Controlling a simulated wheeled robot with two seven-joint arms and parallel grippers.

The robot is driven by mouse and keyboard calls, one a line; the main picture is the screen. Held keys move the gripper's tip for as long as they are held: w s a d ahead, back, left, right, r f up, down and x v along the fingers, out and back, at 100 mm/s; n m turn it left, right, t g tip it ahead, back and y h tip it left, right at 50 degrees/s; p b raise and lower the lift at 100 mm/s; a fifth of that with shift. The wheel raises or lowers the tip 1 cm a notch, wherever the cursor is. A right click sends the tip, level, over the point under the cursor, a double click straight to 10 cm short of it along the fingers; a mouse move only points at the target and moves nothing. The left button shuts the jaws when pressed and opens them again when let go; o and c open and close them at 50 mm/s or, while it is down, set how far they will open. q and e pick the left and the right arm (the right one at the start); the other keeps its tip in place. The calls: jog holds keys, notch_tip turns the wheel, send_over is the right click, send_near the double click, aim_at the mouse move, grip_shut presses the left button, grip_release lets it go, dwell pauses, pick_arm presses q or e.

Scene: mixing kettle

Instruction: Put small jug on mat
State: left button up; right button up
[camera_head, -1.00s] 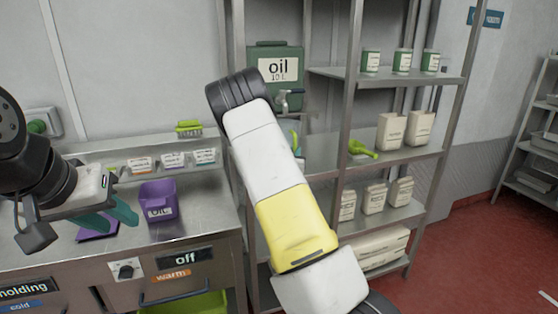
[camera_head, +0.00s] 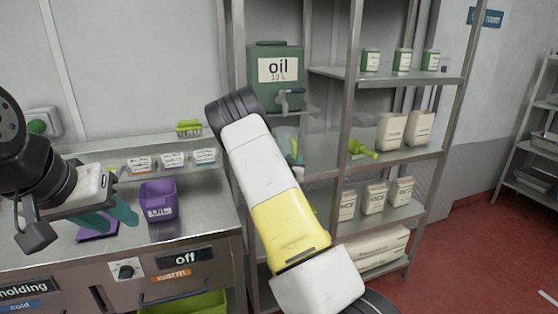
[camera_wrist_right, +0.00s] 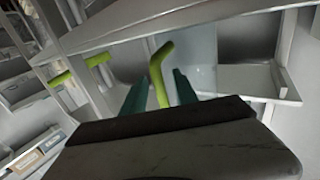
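A clear jug (camera_wrist_right: 200,58) with a green handle (camera_wrist_right: 160,72) stands on a metal shelf in the right wrist view. It looks like the small jug. My right gripper (camera_wrist_right: 160,90) is open, with its teal fingers on either side of the handle and a visible gap. A flat purple mat (camera_head: 92,237) lies on the counter at left, partly under my left gripper (camera_head: 112,220), which is open and empty.
A purple "Oil" bin (camera_head: 158,201) stands right of the mat. A green oil tank (camera_head: 275,85) with a tap is above the jug's shelf. Another green-handled item (camera_head: 360,150) lies to the right, near a rack post (camera_head: 347,120).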

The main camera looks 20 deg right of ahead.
jog(key=shift+s+a+r, duration=0.1)
jog(key=shift+r, duration=0.05)
jog(key=v, duration=1.2)
jog(key=s+a+r+n+g+y, duration=0.2)
jog(key=s+a+r+g+y, duration=0.3)
jog(key=s+a+r+y, duration=0.65)
jog(key=s+a+r+n+g, duration=0.1)
jog(key=s+r+n+g, duration=0.1)
jog(key=s, duration=0.9)
jog(key=s+r+n+g, duration=0.2)
jog(key=s+r+n, duration=0.1)
jog(key=s, duration=0.9)
jog(key=shift+a, duration=0.4)
jog(key=shift+s, duration=0.1)
